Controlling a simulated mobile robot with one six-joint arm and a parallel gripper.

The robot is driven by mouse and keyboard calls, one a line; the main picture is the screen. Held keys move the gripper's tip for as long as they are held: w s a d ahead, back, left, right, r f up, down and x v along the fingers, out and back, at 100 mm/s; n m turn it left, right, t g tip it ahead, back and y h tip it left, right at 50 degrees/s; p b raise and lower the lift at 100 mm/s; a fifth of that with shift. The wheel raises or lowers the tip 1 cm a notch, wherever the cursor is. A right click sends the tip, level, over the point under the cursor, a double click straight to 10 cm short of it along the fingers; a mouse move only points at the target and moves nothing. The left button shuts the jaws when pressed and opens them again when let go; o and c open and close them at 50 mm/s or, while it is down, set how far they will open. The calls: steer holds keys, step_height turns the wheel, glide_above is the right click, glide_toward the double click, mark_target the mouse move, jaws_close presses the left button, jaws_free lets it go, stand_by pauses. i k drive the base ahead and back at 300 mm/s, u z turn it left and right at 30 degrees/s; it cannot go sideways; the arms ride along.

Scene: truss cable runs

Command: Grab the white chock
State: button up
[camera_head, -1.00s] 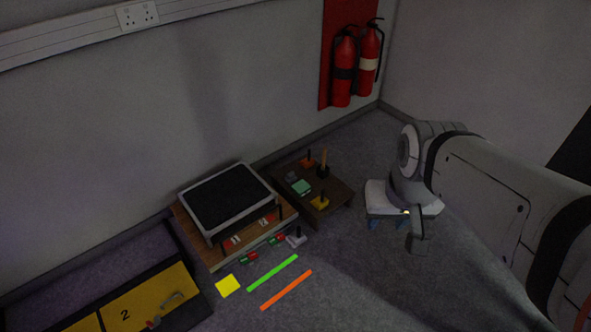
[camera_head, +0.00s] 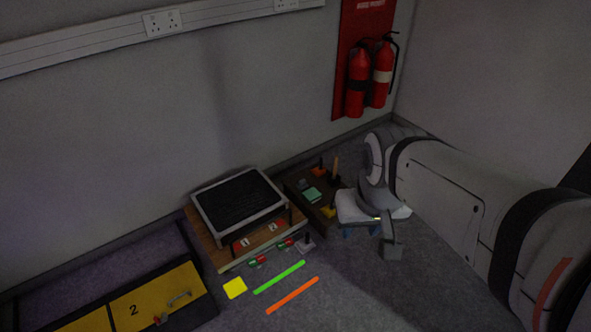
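The white chock (camera_head: 306,245) looks pale grey in the dim light, with a dark upright handle. It stands on the floor at the front right corner of the low wooden platform. My gripper (camera_head: 361,232) is to the right of the chock and apart from it. Its white body shows two blue fingertips spaced apart, with nothing seen between them. The arm comes in from the right, and a grey block on the wrist hangs beside the gripper.
A dark low table (camera_head: 294,189) with orange, yellow, green and grey pieces stands behind the chock. Small red-green items (camera_head: 285,245) lie left of it. Green (camera_head: 279,277) and orange (camera_head: 292,295) strips and a yellow square (camera_head: 235,288) mark the floor. A yellow drawer unit (camera_head: 155,298) is front left.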

mark_target(305, 244)
steer(key=z, duration=0.1)
steer(key=i, duration=1)
steer(key=z, duration=1.7)
steer(key=k, duration=1.25)
steer(key=u, duration=1.45)
steer(key=i, duration=0.3)
steer(key=u, duration=0.05)
